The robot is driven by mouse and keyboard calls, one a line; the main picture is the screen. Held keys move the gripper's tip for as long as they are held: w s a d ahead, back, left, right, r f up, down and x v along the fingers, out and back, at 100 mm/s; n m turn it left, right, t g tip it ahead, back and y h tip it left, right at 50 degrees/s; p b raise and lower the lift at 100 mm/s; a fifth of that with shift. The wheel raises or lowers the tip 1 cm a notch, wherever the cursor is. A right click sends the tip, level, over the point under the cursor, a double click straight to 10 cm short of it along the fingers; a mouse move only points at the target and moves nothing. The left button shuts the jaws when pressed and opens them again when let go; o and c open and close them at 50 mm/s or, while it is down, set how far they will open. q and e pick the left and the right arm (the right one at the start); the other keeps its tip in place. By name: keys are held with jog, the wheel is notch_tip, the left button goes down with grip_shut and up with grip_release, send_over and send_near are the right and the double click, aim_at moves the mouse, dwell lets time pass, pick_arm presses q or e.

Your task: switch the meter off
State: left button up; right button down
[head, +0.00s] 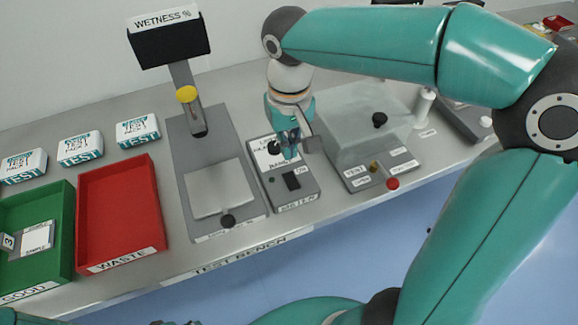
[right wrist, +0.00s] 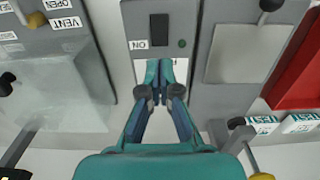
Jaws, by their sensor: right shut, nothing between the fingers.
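The meter (head: 307,197) is a grey box on the bench, with a black rocker switch (head: 292,181) near its front and an ON label beside it. The right wrist view shows the switch (right wrist: 159,30), the ON label (right wrist: 138,44) and a small dark green round spot (right wrist: 183,43). I cannot tell which way the rocker is tipped. My right gripper (head: 290,154) is shut and empty, above the meter's back part, behind the switch.
Left of the meter is a wetness scale (head: 243,203) with a pale plate; right is a clear-lidded box (head: 367,120) with a red knob (head: 393,183). A red waste tray (head: 150,215), a green tray (head: 65,215) and test packs (head: 80,149) stand farther left.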

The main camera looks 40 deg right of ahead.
aim_at(292, 181)
notch_tip(292, 181, down, 7)
jog(key=shift+f, duration=0.1)
dwell(0.4)
jog(key=shift+f, duration=0.25)
jog(key=shift+s, duration=0.25)
jog(key=shift+s+a+r, duration=0.2)
jog(key=shift+s+r, duration=0.05)
jog(key=shift+s, duration=0.25)
